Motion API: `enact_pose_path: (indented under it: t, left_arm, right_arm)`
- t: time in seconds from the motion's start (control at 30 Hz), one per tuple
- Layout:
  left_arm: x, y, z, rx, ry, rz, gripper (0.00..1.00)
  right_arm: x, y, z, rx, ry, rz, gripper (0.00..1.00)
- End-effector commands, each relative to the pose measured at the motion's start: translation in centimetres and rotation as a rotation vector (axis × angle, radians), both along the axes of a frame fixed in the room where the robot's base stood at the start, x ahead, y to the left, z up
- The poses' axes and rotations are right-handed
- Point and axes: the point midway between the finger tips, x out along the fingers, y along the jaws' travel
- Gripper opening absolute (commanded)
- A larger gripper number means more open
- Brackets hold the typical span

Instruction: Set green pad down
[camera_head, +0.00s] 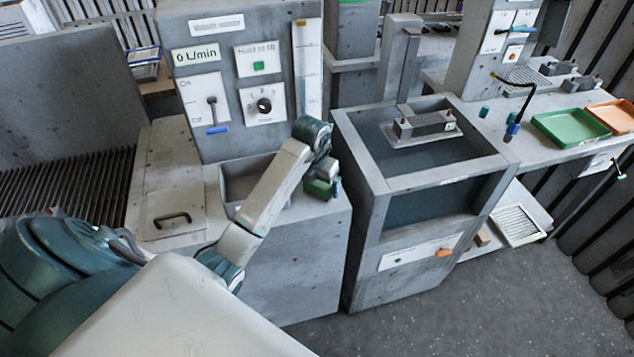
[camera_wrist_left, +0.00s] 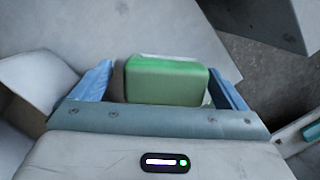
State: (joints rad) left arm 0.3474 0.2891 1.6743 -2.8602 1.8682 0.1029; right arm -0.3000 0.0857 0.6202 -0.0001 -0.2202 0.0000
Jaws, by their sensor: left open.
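The green pad (camera_wrist_left: 166,81) shows in the left wrist view as a block with a lighter green top, lying between the two blue fingers of my left gripper (camera_wrist_left: 166,84). A gap shows between the left finger and the pad; the right finger is close to the pad's edge. In the head view the green pad (camera_head: 318,188) is at the right end of the grey counter, below my left gripper (camera_head: 326,183), partly hidden by it. The left gripper is open around the pad. My right gripper is not in view.
A recessed basin (camera_head: 245,180) is left of the pad. The counter's right edge is close to the pad, with a gap before a grey tank (camera_head: 385,190). A control panel (camera_head: 235,80) stands behind. A green tray (camera_head: 570,128) and an orange tray (camera_head: 612,118) are far right.

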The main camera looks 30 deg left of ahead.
Motion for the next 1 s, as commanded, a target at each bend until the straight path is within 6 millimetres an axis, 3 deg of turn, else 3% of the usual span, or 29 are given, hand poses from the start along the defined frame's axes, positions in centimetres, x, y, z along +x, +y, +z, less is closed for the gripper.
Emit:
enact_pose_path:
  t: [0.17, 0.23, 0.33, 0.43, 0.5, 0.7, 1.0]
  left_arm:
    - [0.0, 0.0, 0.7, 0.0, -0.001, 0.0, 0.94]
    - [0.0, 0.0, 1.2, 0.001, -0.006, -0.001, 0.94]
    - [-0.3, 0.0, 3.0, 0.001, -0.008, -0.002, 0.94]
    - [-0.7, 0.0, 5.8, 0.002, -0.007, -0.001, 0.94]
    - [-0.9, -0.1, 7.4, 0.0, -0.001, 0.0, 0.94]
    - [-1.3, -0.1, 10.0, 0.0, -0.001, -0.001, 0.94]
    - [-1.7, -0.2, 12.2, 0.0, 0.0, 0.0, 0.94]
  right_arm:
    - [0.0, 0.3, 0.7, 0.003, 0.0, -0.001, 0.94]
    - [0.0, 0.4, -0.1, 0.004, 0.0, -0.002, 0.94]
    - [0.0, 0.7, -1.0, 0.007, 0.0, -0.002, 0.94]
    - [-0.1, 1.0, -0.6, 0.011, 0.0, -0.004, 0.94]
    - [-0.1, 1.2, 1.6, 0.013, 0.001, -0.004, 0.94]
    - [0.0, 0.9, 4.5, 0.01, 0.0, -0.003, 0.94]
    - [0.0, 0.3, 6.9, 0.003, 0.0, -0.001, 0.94]
